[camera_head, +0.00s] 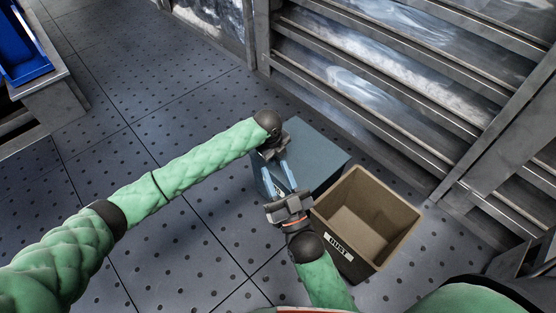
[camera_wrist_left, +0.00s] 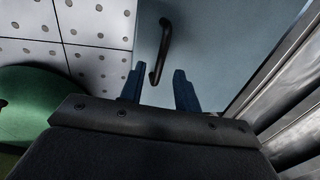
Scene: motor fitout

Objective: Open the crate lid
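The crate (camera_head: 322,152) is a blue-grey box on the floor, and its flat lid lies shut on top. In the left wrist view the pale blue lid (camera_wrist_left: 220,45) carries a dark curved handle (camera_wrist_left: 163,50). My left gripper (camera_wrist_left: 158,88) is open, and the handle's near end appears between its fingertips; I cannot tell whether they touch. In the head view the left gripper (camera_head: 272,148) is over the lid's left part, and its fingers and the handle are hard to make out. My right gripper (camera_head: 275,176) is open, its blue fingers apart by the crate's near left side.
An open brown bin (camera_head: 338,246) labelled DUST stands against the crate's right side. Metal slatted shelving (camera_head: 400,95) rises behind both. A blue tray (camera_head: 22,50) sits on a stand at the upper left. The dotted floor (camera_head: 90,110) on the left is clear.

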